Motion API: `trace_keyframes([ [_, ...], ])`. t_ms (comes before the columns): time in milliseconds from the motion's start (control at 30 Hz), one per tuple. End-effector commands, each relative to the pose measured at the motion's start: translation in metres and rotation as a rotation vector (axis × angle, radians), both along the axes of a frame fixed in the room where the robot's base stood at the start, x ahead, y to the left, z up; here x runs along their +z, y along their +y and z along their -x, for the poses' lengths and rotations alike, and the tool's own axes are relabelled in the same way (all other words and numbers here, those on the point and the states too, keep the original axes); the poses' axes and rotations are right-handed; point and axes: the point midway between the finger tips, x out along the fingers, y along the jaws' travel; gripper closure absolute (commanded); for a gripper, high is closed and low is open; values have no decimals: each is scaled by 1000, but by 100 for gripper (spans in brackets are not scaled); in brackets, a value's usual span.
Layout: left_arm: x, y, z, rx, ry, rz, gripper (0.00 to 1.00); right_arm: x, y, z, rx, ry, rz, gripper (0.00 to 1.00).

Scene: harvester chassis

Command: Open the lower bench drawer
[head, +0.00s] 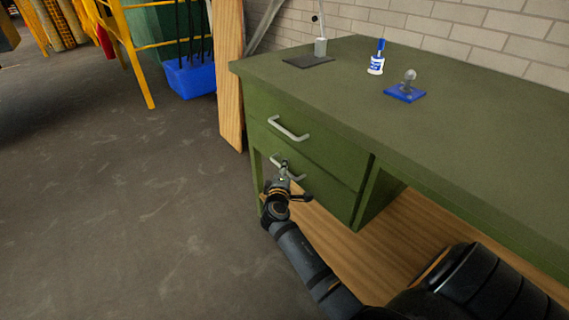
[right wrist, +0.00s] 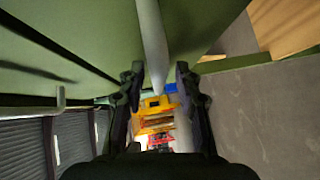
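The green bench (head: 470,130) has two drawers on its left side, one above the other. The lower drawer (head: 325,192) looks shut, its front about level with the upper one. Its grey bar handle (head: 275,159) is partly hidden by my right gripper (head: 284,176). In the right wrist view, the handle bar (right wrist: 151,40) runs between the two spread fingers of the right gripper (right wrist: 158,82). A gap shows on each side, so the fingers are open around the bar, not clamped on it. My left gripper is not in view.
The upper drawer (head: 310,142) is shut, with its own handle (head: 288,129) above my gripper. A blue-and-white bottle (head: 376,62) and a blue block with a grey knob (head: 405,92) stand on the bench. The floor (head: 130,220) at left is clear.

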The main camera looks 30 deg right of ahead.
Motion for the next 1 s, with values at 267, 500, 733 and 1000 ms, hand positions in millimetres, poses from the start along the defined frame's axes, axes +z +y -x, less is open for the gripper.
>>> trace_keyframes([
  [267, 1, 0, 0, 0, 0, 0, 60, 0, 0, 0, 0, 0, 0, 66],
  [500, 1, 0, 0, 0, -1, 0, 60, 0, 0, 0, 0, 0, 0, 98],
  [733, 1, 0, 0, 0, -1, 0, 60, 0, 0, 0, 0, 0, 0, 100],
  [1000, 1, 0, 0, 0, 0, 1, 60, -1, 0, 0, 0, 1, -1, 100],
])
